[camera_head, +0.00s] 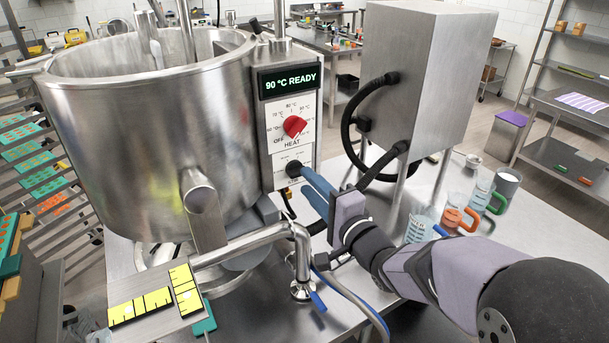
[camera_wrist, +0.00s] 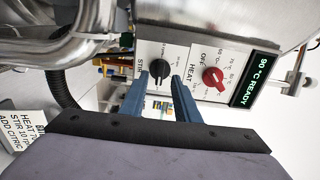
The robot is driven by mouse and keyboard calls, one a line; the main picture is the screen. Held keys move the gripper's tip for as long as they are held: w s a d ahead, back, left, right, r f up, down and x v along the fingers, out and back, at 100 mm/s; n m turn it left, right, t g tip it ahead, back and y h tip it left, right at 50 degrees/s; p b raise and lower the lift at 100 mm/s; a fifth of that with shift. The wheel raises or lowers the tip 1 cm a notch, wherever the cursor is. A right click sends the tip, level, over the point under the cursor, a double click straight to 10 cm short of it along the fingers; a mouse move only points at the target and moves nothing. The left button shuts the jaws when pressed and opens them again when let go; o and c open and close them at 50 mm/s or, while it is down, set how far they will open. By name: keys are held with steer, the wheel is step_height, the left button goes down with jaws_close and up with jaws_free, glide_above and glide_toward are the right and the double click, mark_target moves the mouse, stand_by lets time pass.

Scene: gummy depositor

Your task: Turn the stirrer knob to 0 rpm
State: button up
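The black stirrer knob (camera_wrist: 158,68) sits on a white STIR label plate below the heat dial. In the wrist view it shows between the tips of my two blue fingers (camera_wrist: 160,79), with a gap on each side. My gripper is open. In the head view the knob (camera_head: 293,169) is partly visible at the fingertips of my gripper (camera_head: 303,176), which comes from the lower right. Whether the fingers touch the knob cannot be told. The knob's pointer setting and the rpm marks are too small to read.
The red HEAT knob (camera_head: 294,126) is just above, under a display (camera_head: 288,81) reading "90 °C READY". A large steel kettle (camera_head: 150,130) stands left. A steel box with black cables (camera_head: 425,80) stands right. Beakers and jugs (camera_head: 455,215) are farther right. A pipe valve (camera_head: 302,285) is below.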

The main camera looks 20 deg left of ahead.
mark_target(300, 175)
steer(key=shift+p+x, duration=0.4)
steer(key=shift+x, duration=1.1)
jaws_close()
